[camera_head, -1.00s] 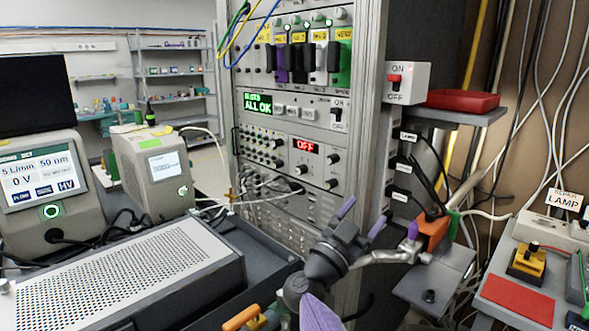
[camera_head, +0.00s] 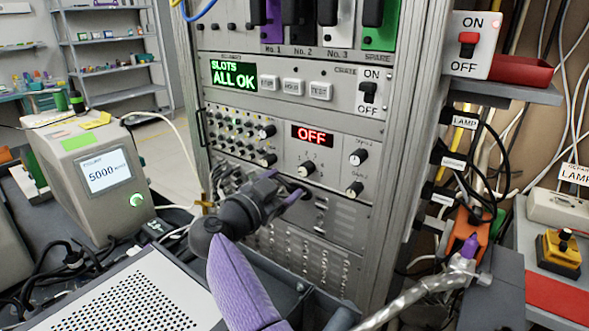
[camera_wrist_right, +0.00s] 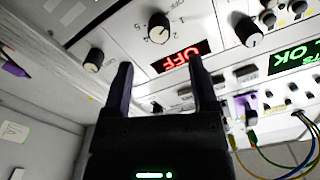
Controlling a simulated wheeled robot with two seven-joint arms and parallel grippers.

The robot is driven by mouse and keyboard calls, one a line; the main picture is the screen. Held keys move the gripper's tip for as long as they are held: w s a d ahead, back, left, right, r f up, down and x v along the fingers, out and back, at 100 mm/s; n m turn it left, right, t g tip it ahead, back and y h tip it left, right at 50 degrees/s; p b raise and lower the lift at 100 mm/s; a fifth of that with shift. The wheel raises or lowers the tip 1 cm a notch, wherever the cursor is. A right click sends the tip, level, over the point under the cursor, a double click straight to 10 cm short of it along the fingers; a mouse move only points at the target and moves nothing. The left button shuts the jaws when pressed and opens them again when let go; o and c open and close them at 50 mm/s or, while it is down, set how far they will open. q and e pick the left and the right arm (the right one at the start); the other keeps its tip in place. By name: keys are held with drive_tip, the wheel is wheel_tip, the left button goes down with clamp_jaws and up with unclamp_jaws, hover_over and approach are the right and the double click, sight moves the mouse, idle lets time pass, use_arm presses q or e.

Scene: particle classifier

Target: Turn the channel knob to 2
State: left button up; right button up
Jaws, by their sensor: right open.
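The channel knob (camera_head: 306,168) is a black knob with a pale face and small numbers around it. It sits on the rack panel below the red OFF display (camera_head: 312,135). In the right wrist view the knob (camera_wrist_right: 158,28) appears upside down beyond the fingertips; I cannot tell which number it points to. My right gripper (camera_head: 284,189) is open and empty, just below and left of the knob in the head view. Its two fingers also show in the wrist view (camera_wrist_right: 160,72), apart from the knob. My left gripper is not in view.
Other knobs (camera_head: 358,155) and a column of small knobs (camera_head: 267,131) flank the channel knob. A crate ON/OFF switch (camera_head: 368,92) and green display (camera_head: 233,75) are above. A perforated grey box (camera_head: 140,300) stands at lower left. Cables hang at right.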

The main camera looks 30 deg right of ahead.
sight(303, 172)
drive_tip(key=x, duration=0.2)
drive_tip(key=b+x, duration=0.1)
drive_tip(key=x, duration=0.2)
drive_tip(key=shift+w+d+f+b, duration=0.15)
drive_tip(key=shift+d+f+b, duration=0.1)
drive_tip(key=shift+d+b, duration=0.15)
drive_tip(key=shift+w+d+r, duration=0.15)
drive_tip(key=shift+w+d, duration=0.05)
drive_tip(key=shift+d, duration=0.25)
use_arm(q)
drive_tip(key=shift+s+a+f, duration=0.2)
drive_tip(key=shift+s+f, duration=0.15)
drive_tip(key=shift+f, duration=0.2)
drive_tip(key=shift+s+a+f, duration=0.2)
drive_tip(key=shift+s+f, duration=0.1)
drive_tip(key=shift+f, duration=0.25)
use_arm(e)
drive_tip(key=shift+c, duration=0.8)
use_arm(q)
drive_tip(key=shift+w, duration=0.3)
use_arm(e)
clamp_jaws()
